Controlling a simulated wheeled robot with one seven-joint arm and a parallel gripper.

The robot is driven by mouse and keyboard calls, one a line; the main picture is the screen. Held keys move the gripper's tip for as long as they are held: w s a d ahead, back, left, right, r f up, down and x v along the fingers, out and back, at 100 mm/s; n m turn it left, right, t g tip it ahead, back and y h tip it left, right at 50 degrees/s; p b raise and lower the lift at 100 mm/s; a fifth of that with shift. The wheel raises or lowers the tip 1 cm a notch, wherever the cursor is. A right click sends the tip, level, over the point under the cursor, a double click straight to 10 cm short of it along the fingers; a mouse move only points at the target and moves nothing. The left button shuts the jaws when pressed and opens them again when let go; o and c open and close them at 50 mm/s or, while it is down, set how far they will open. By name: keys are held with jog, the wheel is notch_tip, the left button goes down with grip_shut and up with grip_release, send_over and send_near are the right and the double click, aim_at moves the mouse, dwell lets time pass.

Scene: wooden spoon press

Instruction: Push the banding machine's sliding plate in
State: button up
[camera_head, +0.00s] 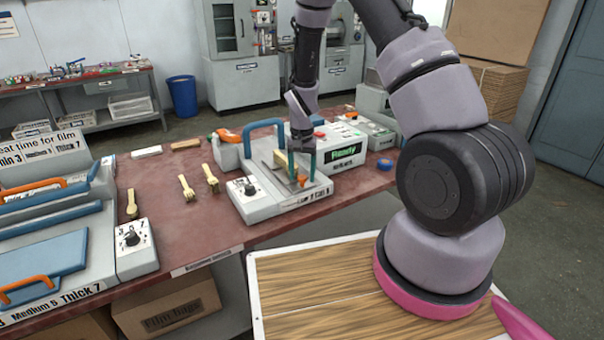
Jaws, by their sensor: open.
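The machine under my gripper, which looks like the banding machine (262,206), stands on the red-brown bench. It has a blue handle, an orange lever, a dial at its front left and a green "Ready" display behind. A grey metal plate (277,176), which looks like the sliding plate, lies on its top. My gripper (303,178) points down over this plate with its teal fingers apart. A tan piece shows beside the fingers. The fingers partly hide the plate, and I cannot tell whether they touch it.
Wooden spoons (187,188) lie on the bench (180,228) to the left. A larger grey sealing machine (82,262) with blue and orange handles fills the left front. A blue tape roll (385,164) lies at the right. My arm takes up the right side.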

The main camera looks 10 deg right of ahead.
grip_shut()
dwell(1.4)
